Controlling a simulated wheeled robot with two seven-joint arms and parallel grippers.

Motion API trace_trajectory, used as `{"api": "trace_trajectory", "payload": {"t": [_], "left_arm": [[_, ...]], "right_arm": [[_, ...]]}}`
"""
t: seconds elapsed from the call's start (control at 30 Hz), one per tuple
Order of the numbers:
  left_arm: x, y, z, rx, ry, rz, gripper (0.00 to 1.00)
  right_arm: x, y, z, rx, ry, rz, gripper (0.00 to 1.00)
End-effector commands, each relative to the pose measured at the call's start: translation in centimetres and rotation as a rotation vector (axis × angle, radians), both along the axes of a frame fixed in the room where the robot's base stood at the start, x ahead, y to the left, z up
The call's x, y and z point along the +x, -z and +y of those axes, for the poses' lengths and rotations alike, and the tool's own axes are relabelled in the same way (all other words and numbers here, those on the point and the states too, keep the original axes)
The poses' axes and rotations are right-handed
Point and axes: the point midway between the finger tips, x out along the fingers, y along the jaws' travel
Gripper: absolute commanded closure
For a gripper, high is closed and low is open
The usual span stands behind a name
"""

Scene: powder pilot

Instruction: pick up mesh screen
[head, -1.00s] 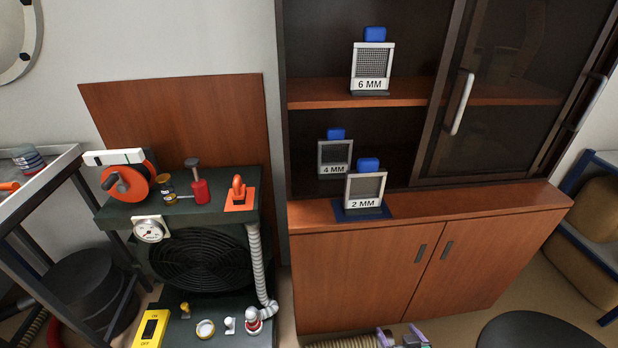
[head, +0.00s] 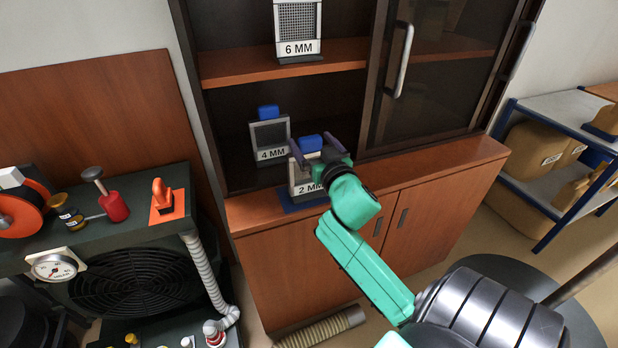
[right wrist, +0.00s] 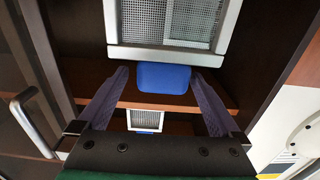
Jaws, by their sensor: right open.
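The 2 MM mesh screen (head: 303,176) stands upright on a blue mat (head: 290,205) on the cabinet ledge, its blue handle (head: 311,144) on top. My right gripper (head: 316,149) is at that handle, partly covering the screen. In the right wrist view, the open fingers (right wrist: 160,76) lie either side of the blue handle (right wrist: 163,78), with the screen's pale frame (right wrist: 165,54) beyond; contact cannot be told. The 4 MM screen (head: 270,134) stands behind to the left, and the 6 MM screen (head: 298,47) on the shelf above. My left gripper is not in view.
The shelf (head: 235,68) runs above the ledge, and a glass sliding door (head: 440,70) with a handle (head: 403,60) closes the cabinet's right side. A dark machine (head: 140,265) with small items stands left. A blue-framed rack (head: 540,105) stands right.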

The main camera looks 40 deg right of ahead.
Motion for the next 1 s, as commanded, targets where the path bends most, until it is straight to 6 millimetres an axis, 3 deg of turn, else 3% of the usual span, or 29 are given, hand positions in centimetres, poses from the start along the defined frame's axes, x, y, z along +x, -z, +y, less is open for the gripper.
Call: {"api": "trace_trajectory", "payload": {"t": [0.2,0.4,0.43,0.6,0.7,1.0], "left_arm": [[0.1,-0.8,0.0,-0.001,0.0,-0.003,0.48],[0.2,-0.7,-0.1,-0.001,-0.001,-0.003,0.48],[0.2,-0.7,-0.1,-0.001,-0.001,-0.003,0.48],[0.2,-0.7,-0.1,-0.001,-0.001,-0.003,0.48],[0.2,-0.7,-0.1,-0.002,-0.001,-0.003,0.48],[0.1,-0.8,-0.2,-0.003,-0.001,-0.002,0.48]], "right_arm": [[3.7,-0.3,-1.0,-0.001,-0.001,-0.001,0.0],[3.9,-0.2,-1.1,0.0,-0.001,0.0,0.0],[3.9,-0.2,-1.0,0.0,-0.001,0.0,0.04],[3.9,-0.2,-1.0,0.0,-0.001,0.0,0.69],[3.9,-0.1,-1.0,0.0,-0.001,0.0,1.0],[3.9,-0.4,-1.0,-0.002,-0.002,-0.002,1.0]]}}
